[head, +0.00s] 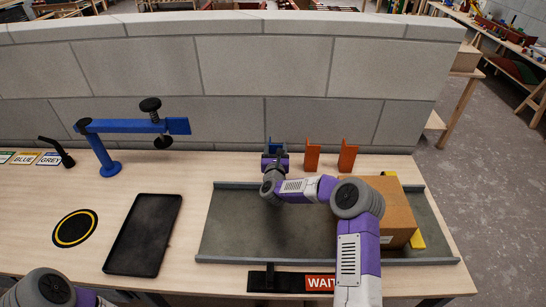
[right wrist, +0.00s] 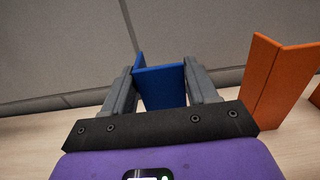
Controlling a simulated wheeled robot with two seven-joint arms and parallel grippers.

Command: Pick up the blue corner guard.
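The blue corner guard (right wrist: 162,87) stands between the two fingers of my right gripper (right wrist: 160,84) in the right wrist view. The fingers lie close along its sides; I cannot tell whether they press on it. Its lower end is hidden by the gripper body. In the head view only a bit of the blue guard (head: 275,145) shows beyond my right gripper (head: 275,157), at the back of the table by the wall. Only part of my left arm shows at the bottom left; its gripper is out of view.
Two orange corner guards (head: 312,155) (head: 347,155) stand just right of the blue one. A cardboard box (head: 398,207) sits on the grey tray (head: 225,235). A blue clamp arm (head: 125,126), a black tablet-like plate (head: 143,235) and a grey block wall (head: 225,65) are nearby.

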